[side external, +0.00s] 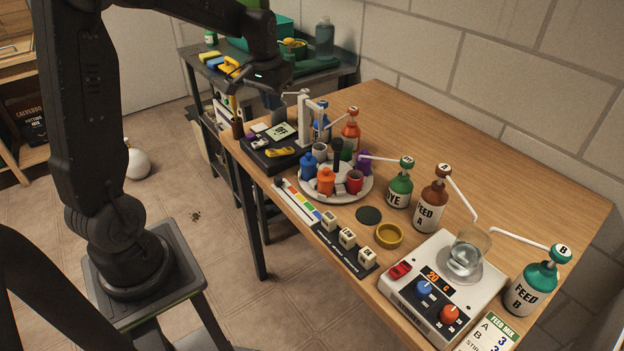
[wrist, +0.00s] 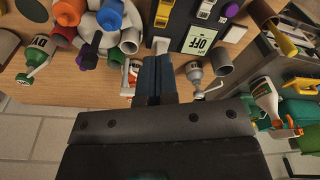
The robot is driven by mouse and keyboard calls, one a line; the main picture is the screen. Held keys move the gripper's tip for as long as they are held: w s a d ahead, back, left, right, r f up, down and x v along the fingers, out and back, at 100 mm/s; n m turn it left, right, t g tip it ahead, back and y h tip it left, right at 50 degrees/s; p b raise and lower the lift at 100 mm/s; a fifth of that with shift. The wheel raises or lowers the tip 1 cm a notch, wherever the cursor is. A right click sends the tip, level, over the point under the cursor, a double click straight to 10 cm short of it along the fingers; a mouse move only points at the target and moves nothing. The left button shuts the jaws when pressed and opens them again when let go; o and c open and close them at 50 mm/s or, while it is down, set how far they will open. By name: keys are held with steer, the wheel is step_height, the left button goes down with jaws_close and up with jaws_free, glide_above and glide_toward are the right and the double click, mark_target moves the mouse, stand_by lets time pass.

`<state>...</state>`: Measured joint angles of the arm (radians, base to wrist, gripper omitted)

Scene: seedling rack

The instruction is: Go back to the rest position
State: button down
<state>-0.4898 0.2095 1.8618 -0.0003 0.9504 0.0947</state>
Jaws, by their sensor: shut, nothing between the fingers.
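My gripper (side external: 277,100) hangs from my raised, bent arm above the far left part of the wooden table, near the black device with the small screen (side external: 280,131). In the wrist view my gripper (wrist: 155,62) shows its two fingers side by side, touching, with nothing held. The exact height above the table is hard to tell.
A round carousel (side external: 322,198) with coloured cups and a white post (side external: 304,118) stand close to my gripper. Pump bottles, including a brown one (side external: 431,206), and a white heater box (side external: 441,289) stand further right. A dark side bench (side external: 338,72) lies behind. Open floor lies left of the table.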

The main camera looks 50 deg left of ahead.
steer(key=s+d+r+m+t, duration=0.2)
steer(key=s+d+r, duration=0.1)
steer(key=s+d, duration=0.6)
steer(key=s+d+r+m+t, duration=0.2)
steer(key=s+d+r, duration=0.1)
steer(key=s+d, duration=0.6)
steer(key=shift+d+r+m+h, duration=0.2)
steer(key=shift+d+m+h, duration=0.1)
steer(key=shift+d, duration=0.6)
